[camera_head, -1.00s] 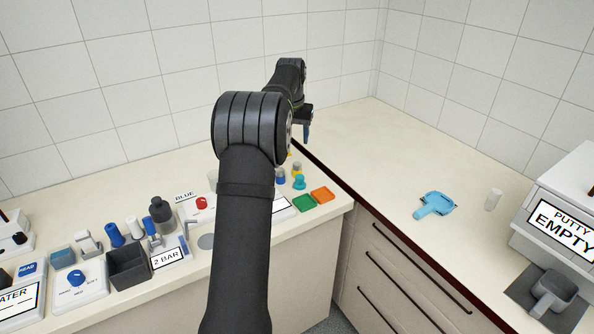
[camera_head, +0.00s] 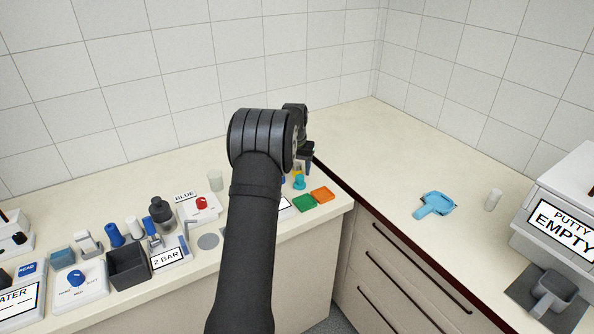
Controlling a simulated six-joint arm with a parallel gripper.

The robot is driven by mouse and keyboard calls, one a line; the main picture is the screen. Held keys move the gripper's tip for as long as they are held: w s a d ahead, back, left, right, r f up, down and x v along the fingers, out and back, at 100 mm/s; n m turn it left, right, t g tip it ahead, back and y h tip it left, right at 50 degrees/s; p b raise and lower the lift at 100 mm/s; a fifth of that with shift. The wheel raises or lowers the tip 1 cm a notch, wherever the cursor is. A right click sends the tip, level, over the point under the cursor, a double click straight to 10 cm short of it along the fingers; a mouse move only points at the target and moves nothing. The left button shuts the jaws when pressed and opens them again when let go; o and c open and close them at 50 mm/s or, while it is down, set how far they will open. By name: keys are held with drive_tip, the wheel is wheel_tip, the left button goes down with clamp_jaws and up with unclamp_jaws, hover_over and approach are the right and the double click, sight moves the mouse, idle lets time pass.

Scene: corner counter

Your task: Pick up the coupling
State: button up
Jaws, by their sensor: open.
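My gripper (camera_head: 305,167) is open and points down, low over the counter near the inner corner. It is just above and behind a group of small parts, and I see nothing held in it. A teal part (camera_head: 299,183) stands in front of it, and a yellow part (camera_head: 297,168) shows beside the fingers. A blue part (camera_head: 283,179) is mostly hidden by my arm. I cannot tell which of these small parts is the coupling. The fingertips are too small to show whether they touch anything.
A green square (camera_head: 304,203) and an orange square (camera_head: 322,194) lie at the counter's front edge.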

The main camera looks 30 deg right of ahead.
drive_tip(key=c, duration=1.1)
